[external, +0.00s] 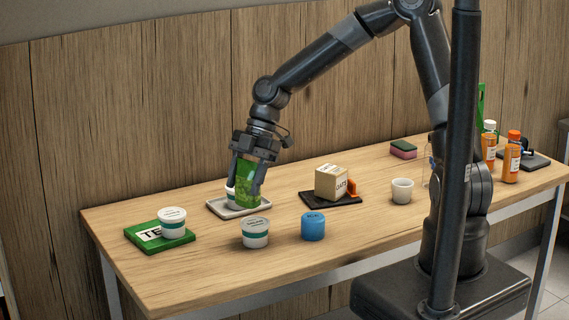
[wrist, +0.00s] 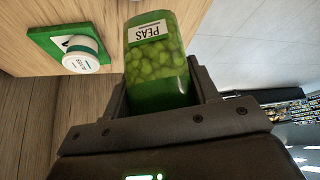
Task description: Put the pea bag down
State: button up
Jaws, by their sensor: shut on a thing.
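The pea bag (external: 247,180) is a green pack held upright between the fingers of my gripper (external: 247,173). In the wrist view the bag (wrist: 156,65) shows green peas and a white label reading PEAS, with a finger of my gripper (wrist: 155,95) on each side. I cannot tell whether the bag's bottom touches the tray. My gripper is shut on the bag.
Another tub (external: 255,232) and a blue jar (external: 313,226) stand in front. A carton (external: 331,182) sits on a dark tray (external: 347,201), with a white cup (external: 402,191) to its right.

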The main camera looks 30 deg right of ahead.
jog(key=shift+s+a+f, duration=0.1)
jog(key=shift+a+f, duration=0.1)
jog(key=shift+f, duration=0.15)
jog(key=shift+s+a+f, duration=0.35)
jog(key=shift+a+f, duration=1.45)
jog(key=shift+a, duration=0.05)
jog(key=shift+s+a+f, duration=0.35)
jog(key=shift+a+f, duration=1.5)
jog(key=shift+s+a+f, duration=0.35)
jog(key=shift+a+f, duration=1.45)
jog(key=shift+a, duration=0.05)
jog(key=shift+f, duration=0.15)
jog(key=o, duration=1)
jog(key=v, duration=1.2)
jog(key=shift+r, duration=0.25)
